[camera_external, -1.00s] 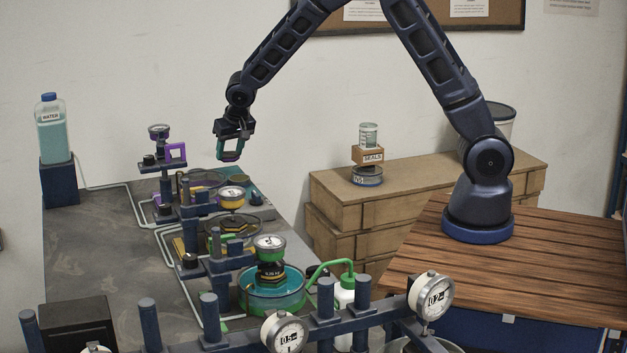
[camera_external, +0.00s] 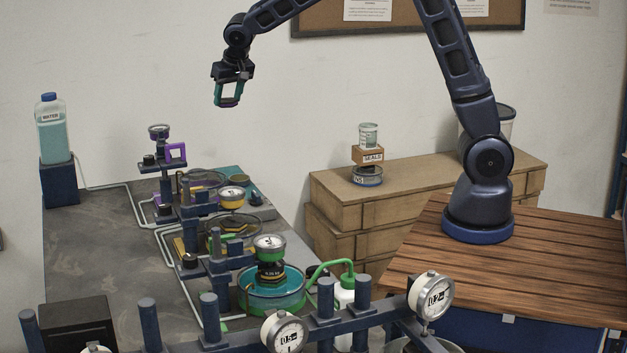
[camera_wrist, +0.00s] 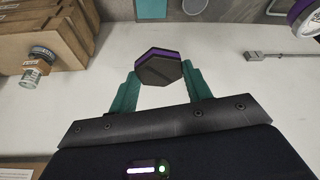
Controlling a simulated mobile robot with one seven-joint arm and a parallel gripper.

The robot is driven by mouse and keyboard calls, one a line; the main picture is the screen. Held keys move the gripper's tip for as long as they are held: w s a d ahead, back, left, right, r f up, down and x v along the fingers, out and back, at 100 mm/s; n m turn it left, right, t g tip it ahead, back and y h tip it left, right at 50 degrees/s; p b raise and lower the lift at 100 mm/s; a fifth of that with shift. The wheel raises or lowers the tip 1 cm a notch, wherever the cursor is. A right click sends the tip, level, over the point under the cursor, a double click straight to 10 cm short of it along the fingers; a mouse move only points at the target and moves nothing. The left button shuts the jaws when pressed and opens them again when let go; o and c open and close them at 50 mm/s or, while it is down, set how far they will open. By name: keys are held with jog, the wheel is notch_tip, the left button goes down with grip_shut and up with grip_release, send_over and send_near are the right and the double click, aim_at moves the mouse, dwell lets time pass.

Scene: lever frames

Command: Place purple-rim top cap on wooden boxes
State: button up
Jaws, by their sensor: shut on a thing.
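The purple-rim top cap (camera_wrist: 160,69) is a dark hexagonal piece with a purple band, seen between my teal fingertips in the wrist view. In the external view, a thin purple edge shows at the lower end of my gripper (camera_external: 229,96). My gripper is shut on the cap and holds it high in the air, above the far end of the grey bench. The wooden boxes (camera_external: 335,190) stand stacked against the wall, to the right of and lower than my gripper. They also show at the upper left of the wrist view (camera_wrist: 85,48), apart from the cap.
On the boxes stand a tin (camera_external: 367,178), a small box marked SEALS (camera_external: 375,155) and a glass jar (camera_external: 368,135). The grey bench (camera_external: 90,240) carries posts, gauges and round dishes. A water bottle (camera_external: 51,135) stands at the left. Air around my gripper is free.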

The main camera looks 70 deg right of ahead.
jog(key=w+d+f+m+h, duration=0.1)
jog(key=d+f+m, duration=0.15)
jog(key=d, duration=0.85)
jog(key=w+d+f+m, duration=0.1)
jog(key=d+f, duration=0.2)
jog(key=d, duration=0.8)
jog(key=s+d+f+m+g, duration=0.1)
jog(key=s+d+f, duration=0.1)
jog(key=d, duration=0.6)
jog(key=s+d+f+m, duration=0.1)
jog(key=d+f, duration=0.1)
jog(key=d, duration=0.5)
jog(key=s+d+f+g, duration=0.1)
jog(key=s+d+f, duration=0.15)
jog(key=d, duration=0.55)
jog(key=m+g+h, duration=0.1)
jog(key=m+g, duration=0.1)
jog(key=m, duration=0.4)
send_over(417, 176)
jog(key=a, duration=0.2)
notch_tip(417, 176, down, 14)
jog(key=f, duration=0.1)
notch_tip(417, 176, down, 19)
jog(key=shift+s+f, duration=0.1)
